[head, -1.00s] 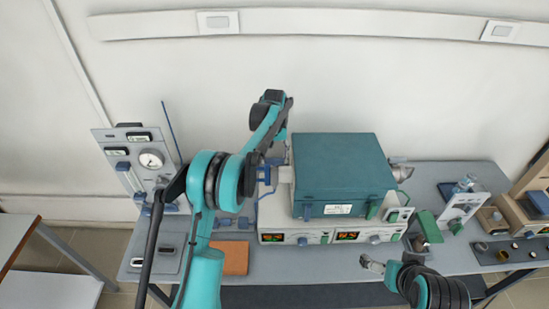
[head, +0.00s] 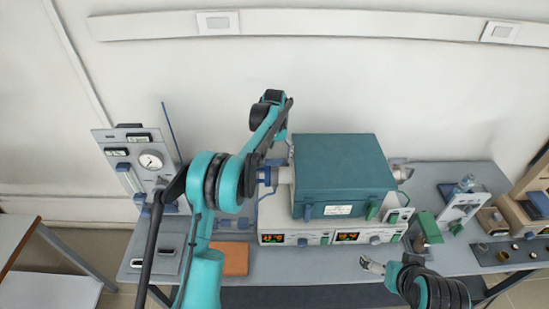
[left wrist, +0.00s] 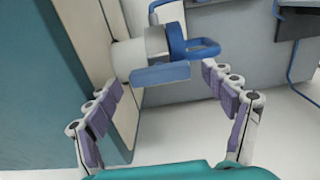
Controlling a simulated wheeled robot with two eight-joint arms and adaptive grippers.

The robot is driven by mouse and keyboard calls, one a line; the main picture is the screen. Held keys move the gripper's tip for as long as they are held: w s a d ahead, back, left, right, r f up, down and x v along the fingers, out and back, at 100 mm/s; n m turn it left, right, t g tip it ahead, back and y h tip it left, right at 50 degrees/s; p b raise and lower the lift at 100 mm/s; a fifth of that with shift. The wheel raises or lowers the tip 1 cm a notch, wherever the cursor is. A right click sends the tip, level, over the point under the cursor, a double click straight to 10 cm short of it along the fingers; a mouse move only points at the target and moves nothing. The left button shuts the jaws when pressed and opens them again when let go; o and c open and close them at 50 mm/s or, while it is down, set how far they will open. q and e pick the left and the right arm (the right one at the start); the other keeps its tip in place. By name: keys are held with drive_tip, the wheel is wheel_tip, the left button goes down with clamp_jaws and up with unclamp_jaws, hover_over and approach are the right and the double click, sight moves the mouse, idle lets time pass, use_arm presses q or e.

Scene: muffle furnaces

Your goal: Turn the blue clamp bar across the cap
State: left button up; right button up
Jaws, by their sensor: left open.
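The blue clamp bar (left wrist: 160,74) is a short flat block, seen in the left wrist view at the near side of the white tube end (left wrist: 140,52). Behind it are the blue cap (left wrist: 178,38) and a blue loop handle (left wrist: 204,48). My left gripper (left wrist: 160,84) is open, with one finger on each side of the bar and visible gaps between. In the head view my left gripper (head: 263,162) is at the tube's left end, where my arm partly hides the blue parts.
The teal furnace (head: 343,172) stands on a white control unit (head: 300,238) right of the tube end. A gauge panel (head: 140,165) stands at left. An orange pad (head: 230,258) lies on the bench, and a green-sided holder (head: 430,228) stands at right.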

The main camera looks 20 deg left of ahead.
sight(274, 160)
use_arm(q)
wheel_tip(274, 160, up, 12)
idle(0.4)
idle(0.5)
drive_tip(key=s+d+f+m+t+b, duration=0.15)
drive_tip(key=s+t+b, duration=0.25)
drive_tip(key=s+b, duration=0.9)
drive_tip(key=s+f+m+t+b, duration=0.1)
drive_tip(key=s+f, duration=0.8)
drive_tip(key=s, duration=0.3)
drive_tip(key=s+d+f+m+t+b, duration=0.1)
drive_tip(key=s+f+t+b, duration=0.1)
drive_tip(key=s+f, duration=0.6)
drive_tip(key=s, duration=0.3)
drive_tip(key=shift+s+d+f, duration=0.15)
drive_tip(key=shift+s+f, duration=0.2)
drive_tip(key=shift+s, duration=0.05)
